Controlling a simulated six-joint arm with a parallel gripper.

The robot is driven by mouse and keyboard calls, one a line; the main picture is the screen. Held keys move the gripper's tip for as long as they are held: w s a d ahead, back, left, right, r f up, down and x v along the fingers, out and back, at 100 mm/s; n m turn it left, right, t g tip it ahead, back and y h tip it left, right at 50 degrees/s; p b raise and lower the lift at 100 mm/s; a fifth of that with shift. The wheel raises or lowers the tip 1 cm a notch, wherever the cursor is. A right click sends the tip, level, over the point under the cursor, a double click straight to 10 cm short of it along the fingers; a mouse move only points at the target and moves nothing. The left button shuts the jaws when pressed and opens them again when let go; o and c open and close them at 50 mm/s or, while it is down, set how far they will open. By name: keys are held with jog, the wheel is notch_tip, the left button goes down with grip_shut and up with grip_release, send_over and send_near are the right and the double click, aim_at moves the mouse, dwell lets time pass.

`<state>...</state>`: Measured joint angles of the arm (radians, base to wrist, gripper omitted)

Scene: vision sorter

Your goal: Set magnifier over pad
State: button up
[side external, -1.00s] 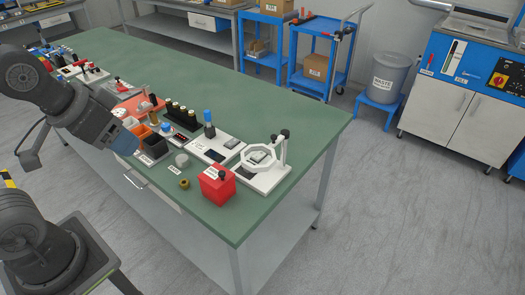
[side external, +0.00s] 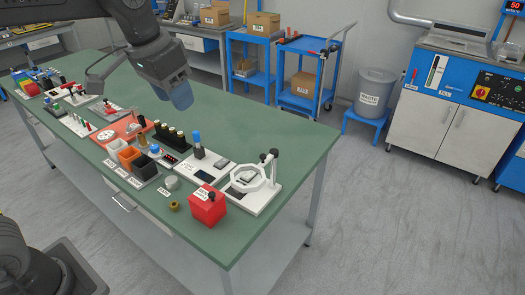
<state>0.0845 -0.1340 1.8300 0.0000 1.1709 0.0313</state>
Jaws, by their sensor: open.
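The magnifier is a white octagonal ring (side external: 265,184) on a stand with black knobs (side external: 268,156), at the right end of the green bench. It stands on a white base plate (side external: 264,204). A small grey-white patch with a dark edge shows inside the ring; it may be the pad, but it is too small to be sure. My gripper (side external: 180,97), with blue ends, hangs over the back of the bench, up and left of the magnifier and clear of it. It is open, and I see nothing held in it. The fingertip gap is not clear from here.
A red box (side external: 208,208) stands just left of the magnifier's plate. A white plate with a blue-topped post (side external: 197,143), dark cylinders (side external: 170,137) and orange and black bins (side external: 128,158) lie further left. The bench's back strip and right corner are clear.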

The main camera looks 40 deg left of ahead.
jog(key=w+d+f+g, duration=0.2)
jog(key=w+d, duration=0.1)
jog(key=w, duration=0.7)
jog(key=m+g, duration=0.1)
jog(key=m, duration=0.1)
send_near(263, 155)
notch_tip(263, 155, down, 9)
jog(key=shift+w+d+r, duration=0.1)
jog(key=shift+r, duration=0.1)
jog(key=shift+c, duration=0.3)
grip_shut()
